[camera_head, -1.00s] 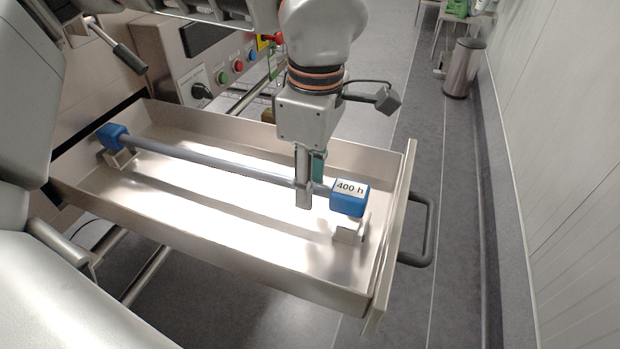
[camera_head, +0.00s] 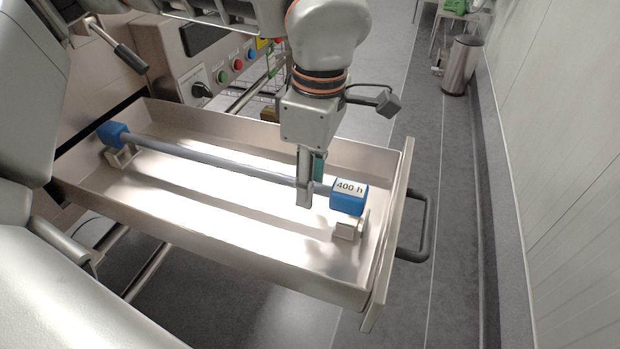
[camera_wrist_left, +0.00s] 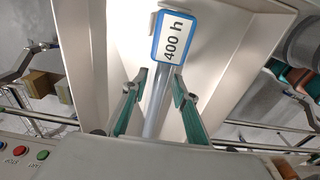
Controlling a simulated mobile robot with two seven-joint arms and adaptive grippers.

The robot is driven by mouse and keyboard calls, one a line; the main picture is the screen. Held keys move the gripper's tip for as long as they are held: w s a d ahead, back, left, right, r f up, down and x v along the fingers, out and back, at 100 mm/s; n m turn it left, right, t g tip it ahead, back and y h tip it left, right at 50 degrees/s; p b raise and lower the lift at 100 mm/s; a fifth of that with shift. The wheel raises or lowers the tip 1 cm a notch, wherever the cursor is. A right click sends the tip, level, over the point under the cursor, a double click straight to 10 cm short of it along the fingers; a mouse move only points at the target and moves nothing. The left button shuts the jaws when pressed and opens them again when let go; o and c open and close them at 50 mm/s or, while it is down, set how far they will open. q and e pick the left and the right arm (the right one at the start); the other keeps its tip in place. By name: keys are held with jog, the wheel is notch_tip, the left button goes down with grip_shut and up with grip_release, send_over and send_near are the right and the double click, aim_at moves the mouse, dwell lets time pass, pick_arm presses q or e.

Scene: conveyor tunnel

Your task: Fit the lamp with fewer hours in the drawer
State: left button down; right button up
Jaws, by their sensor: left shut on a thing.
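The lamp is a long grey tube (camera_head: 220,163) with blue end caps, lying lengthwise over the open metal drawer (camera_head: 215,248). Its right cap (camera_head: 348,203) has a white label reading "400 h", also legible in the left wrist view (camera_wrist_left: 174,38). The left cap (camera_head: 112,134) is over a small bracket (camera_head: 120,157), and the right cap is just above another bracket (camera_head: 349,229). I cannot tell whether the caps touch the brackets. My left gripper (camera_head: 308,200) points down and is shut on the tube near the labelled cap. My right gripper is out of view.
The drawer's front panel with its dark handle (camera_head: 425,228) stands at the right. A control panel with a knob and coloured buttons (camera_head: 222,76) is behind the drawer. A bin (camera_head: 462,65) stands on the floor farther back. The floor right of the drawer is clear.

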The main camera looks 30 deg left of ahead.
aim_at(311, 214)
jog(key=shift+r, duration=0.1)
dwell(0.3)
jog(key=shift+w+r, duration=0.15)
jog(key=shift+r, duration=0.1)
pick_arm(q)
jog(key=shift+f, duration=0.15)
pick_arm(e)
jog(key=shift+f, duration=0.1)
pick_arm(q)
jog(key=shift+f+b, duration=0.45)
jog(key=shift+f, duration=1.6)
jog(key=c, duration=1.5)
grip_release()
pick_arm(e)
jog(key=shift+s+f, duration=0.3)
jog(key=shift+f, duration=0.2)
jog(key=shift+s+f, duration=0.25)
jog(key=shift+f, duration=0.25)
pick_arm(q)
jog(key=shift+r, duration=0.1)
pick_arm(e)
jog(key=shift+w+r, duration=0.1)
pick_arm(q)
jog(key=r, duration=1.2)
jog(key=shift+d, duration=0.35)
